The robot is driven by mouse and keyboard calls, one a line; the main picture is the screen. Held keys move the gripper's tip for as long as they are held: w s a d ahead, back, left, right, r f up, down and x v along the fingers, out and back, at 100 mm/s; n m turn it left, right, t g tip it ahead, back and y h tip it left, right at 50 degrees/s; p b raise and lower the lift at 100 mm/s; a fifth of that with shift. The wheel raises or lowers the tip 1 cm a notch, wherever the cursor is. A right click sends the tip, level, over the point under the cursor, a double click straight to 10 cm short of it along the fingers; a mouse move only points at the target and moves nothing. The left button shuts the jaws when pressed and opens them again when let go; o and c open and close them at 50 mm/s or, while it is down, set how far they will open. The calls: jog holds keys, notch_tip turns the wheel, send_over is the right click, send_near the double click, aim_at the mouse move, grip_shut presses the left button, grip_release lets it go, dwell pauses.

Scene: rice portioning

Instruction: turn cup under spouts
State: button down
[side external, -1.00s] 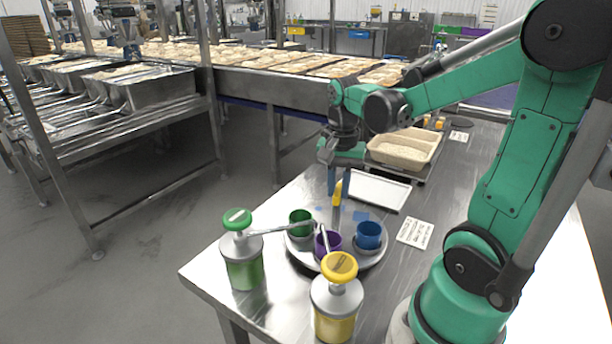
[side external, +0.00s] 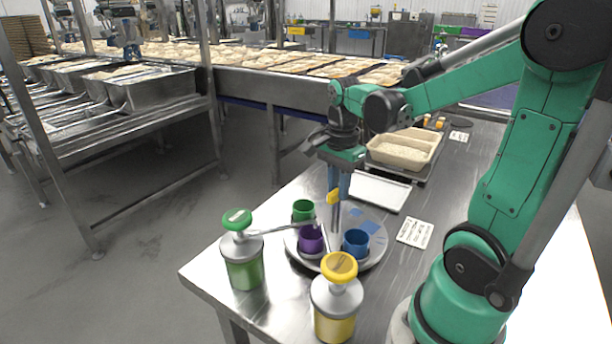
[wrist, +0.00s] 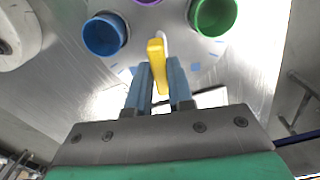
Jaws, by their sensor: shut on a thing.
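A round grey turntable (side external: 355,265) on the steel table carries a green cup (side external: 303,210), a purple cup (side external: 311,240) and a blue cup (side external: 356,243). My gripper (side external: 336,198) points down at its far side, shut on a yellow handle (wrist: 156,60), which sits between the blue fingers in the wrist view. A green-topped pump bottle (side external: 243,262) stands left of the turntable and a yellow-topped pump bottle (side external: 337,300) in front. Their spouts reach over the turntable near the purple cup; exact alignment cannot be told. The blue cup (wrist: 104,36) also shows in the wrist view.
A beige tray of rice (side external: 400,150) rests on a scale behind my gripper, with a white tray (side external: 378,192) nearer. A card (side external: 415,232) lies right of the turntable. The table's left edge is close to the green-topped bottle.

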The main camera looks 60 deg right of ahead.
jog(key=shift+m, duration=5.9)
jog(key=c, duration=0.8)
grip_release()
jog(key=shift+r, duration=2.85)
